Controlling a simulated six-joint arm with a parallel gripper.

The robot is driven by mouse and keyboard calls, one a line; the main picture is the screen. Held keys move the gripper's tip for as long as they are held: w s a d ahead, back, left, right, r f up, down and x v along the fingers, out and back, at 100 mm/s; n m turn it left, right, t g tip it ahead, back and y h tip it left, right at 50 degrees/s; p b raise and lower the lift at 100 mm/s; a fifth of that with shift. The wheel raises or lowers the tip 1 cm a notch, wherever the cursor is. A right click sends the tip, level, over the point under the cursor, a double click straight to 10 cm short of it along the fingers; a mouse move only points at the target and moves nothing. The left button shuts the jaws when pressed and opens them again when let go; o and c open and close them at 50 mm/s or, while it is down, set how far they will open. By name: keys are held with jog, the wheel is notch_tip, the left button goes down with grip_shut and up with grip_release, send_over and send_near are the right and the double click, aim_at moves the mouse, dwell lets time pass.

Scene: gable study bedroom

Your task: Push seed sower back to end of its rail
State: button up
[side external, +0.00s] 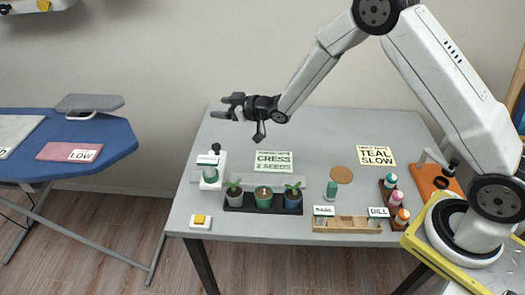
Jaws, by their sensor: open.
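A white device with a dark top and a green part, which looks like the seed sower (210,178), stands at the left of the grey table. A pale, thin strip that may be its rail runs right from it behind a dark tray (228,208); its ends are hard to make out. My gripper (226,107) is open and empty, pointing left above the table's back left, apart from the sower.
A yellow-button box (200,221) sits at the front left corner. A CRESS card (273,161) and a TEAL SLOW card (376,156) are farther back. A wooden rack (347,225), a green bottle (331,191) and a bottle holder (404,226) stand right. The back middle is clear.

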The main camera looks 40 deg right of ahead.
jog(key=s+a+r+t+y, duration=0.1)
jog(key=s+r+y, duration=0.2)
jog(key=s, duration=0.2)
send_near(212, 153)
notch_tip(212, 153, up, 3)
jog(key=w+a, duration=0.1)
jog(key=w, duration=0.1)
jog(key=shift+a+f, duration=0.1)
jog(key=shift+f, duration=0.1)
jog(key=shift+x, duration=3.8)
jog(key=shift+r, duration=0.2)
grip_shut()
